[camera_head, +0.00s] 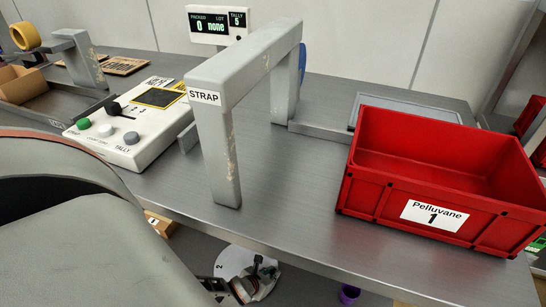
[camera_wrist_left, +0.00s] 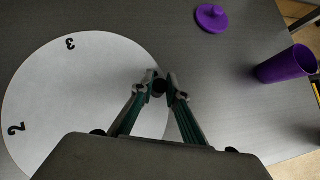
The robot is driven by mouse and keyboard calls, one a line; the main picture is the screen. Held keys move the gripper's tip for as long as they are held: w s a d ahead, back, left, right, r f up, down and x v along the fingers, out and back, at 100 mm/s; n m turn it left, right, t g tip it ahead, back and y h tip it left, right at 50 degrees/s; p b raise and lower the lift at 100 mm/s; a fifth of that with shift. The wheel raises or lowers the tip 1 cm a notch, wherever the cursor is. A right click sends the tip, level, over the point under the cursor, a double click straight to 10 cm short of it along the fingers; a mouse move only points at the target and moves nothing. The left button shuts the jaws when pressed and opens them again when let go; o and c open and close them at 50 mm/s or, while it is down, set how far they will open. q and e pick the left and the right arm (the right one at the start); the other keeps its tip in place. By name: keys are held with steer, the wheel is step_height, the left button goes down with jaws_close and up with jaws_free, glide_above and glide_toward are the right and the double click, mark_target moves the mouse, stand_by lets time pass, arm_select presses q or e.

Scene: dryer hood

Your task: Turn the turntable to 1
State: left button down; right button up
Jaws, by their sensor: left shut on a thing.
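The turntable is a white disc with black numbers at its rim; in the left wrist view the turntable (camera_wrist_left: 90,100) shows 3 at the top and 2 at the left, and 1 is not visible. In the head view part of the turntable (camera_head: 232,258) shows below the bench edge, with a 2. My left gripper (camera_wrist_left: 160,84) is shut on a small dark knob (camera_wrist_left: 159,87) at the disc's right edge. In the head view the left gripper (camera_head: 246,288) is partly visible at the bottom, over the disc. My right gripper is not in view.
A purple lid (camera_wrist_left: 211,17) and a purple cup (camera_wrist_left: 286,65) lie right of the disc. Above, the bench (camera_head: 300,190) carries a grey STRAP arch (camera_head: 225,150), a control box (camera_head: 135,125), a tally display (camera_head: 218,24) and a red crate (camera_head: 385,200) labelled Pelluvane 1.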

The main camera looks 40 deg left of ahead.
arm_select(q)
steer(key=shift+s+d+f+m+h, duration=0.1)
steer(key=shift+s+d+m+h, duration=0.05)
steer(key=shift+s+m+h, duration=0.4)
steer(key=shift+s+d+m+h, duration=0.15)
steer(key=shift+s+m+h, duration=0.2)
steer(key=shift+s+m, duration=0.25)
steer(key=shift+s+d+b, duration=0.15)
steer(key=shift+s+b, duration=0.1)
steer(key=shift+b, duration=0.1)
steer(key=shift+s, duration=0.45)
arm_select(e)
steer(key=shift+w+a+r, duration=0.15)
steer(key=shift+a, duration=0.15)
arm_select(q)
steer(key=shift+d, duration=0.1)
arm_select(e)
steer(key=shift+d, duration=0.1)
arm_select(q)
steer(key=c, duration=2)
jaws_free()
steer(key=shift+s, duration=0.1)
steer(key=shift+o, duration=0.2)
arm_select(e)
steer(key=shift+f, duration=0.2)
